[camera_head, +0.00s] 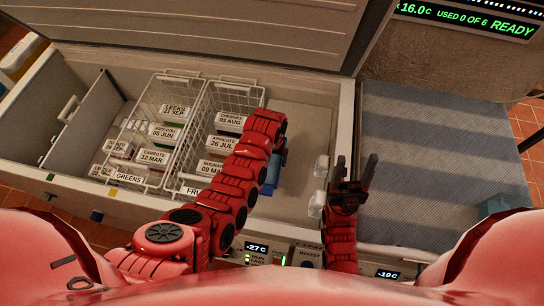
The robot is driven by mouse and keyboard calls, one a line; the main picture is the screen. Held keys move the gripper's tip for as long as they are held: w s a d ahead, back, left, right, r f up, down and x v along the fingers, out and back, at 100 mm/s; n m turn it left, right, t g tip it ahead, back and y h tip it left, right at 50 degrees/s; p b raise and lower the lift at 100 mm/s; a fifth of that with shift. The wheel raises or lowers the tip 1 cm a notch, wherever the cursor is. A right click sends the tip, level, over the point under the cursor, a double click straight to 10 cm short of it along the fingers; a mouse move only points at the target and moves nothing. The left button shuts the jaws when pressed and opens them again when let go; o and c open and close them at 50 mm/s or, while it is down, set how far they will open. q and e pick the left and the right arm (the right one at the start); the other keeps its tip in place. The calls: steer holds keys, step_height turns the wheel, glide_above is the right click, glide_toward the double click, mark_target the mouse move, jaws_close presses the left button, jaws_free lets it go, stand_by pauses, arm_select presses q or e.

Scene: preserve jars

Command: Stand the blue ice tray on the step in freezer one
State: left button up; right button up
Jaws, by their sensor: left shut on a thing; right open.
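The blue ice tray (271,175) shows as a small blue piece beside my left arm, inside the open chest freezer (345,110). My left gripper (279,150) is shut on the tray, and my own wrist hides its fingers and most of the tray. I cannot tell whether the tray touches anything below. A pale raised ledge (305,117), which looks like the step, lies at the far right inside this freezer, and its visible top is bare. My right gripper (354,172) is open and empty above the freezer's right rim.
Wire baskets (238,92) with labelled boxes fill the freezer's middle, left of the tray. A grey divider (90,120) stands further left. The raised lid (210,32) rises behind. A second unit with a striped grey top (440,150) stands on the right.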

arm_select(q)
steer(key=shift+f+b, duration=1.6)
steer(key=shift+f, duration=1.4)
steer(key=shift+f+b, duration=0.6)
steer(key=shift+f, duration=0.1)
steer(key=o, duration=1.4)
steer(key=shift+r, duration=0.15)
steer(key=shift+r+p, duration=0.35)
steer(key=shift+p, duration=0.1)
steer(key=shift+r+p, duration=4.25)
steer(key=shift+r, duration=4)
steer(key=shift+s+f, duration=0.1)
